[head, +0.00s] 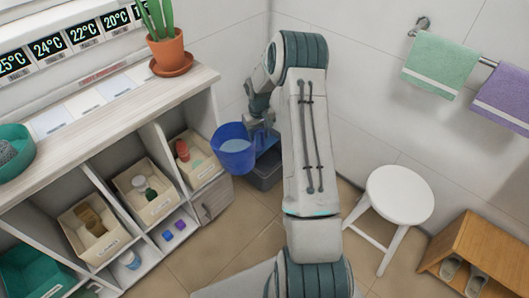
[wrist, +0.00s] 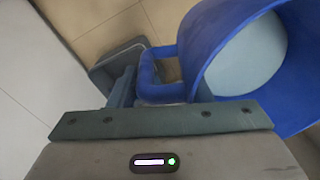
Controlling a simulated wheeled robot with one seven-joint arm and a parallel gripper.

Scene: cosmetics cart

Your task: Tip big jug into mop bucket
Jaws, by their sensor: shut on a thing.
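The big jug (head: 237,163) is blue and holds pale blue water, seen through its open top. It hangs in the air at the centre-left of the head view, and looks close to upright. My gripper (head: 261,131) is shut on the jug's handle, which shows in the wrist view (wrist: 149,75) with the jug's body to its right. The dark grey mop bucket (head: 267,177) stands on the floor below, slightly right of the jug. Its inside is largely hidden in the head view; part of its rim shows at the left of the wrist view (wrist: 104,66).
A shelf unit (head: 190,85) with bins stands left of the jug, its end close by. A potted plant (head: 170,50) stands on top. A white stool (head: 400,194) and a wooden shoe rack (head: 460,240) stand to the right. Towels hang on the wall rail.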

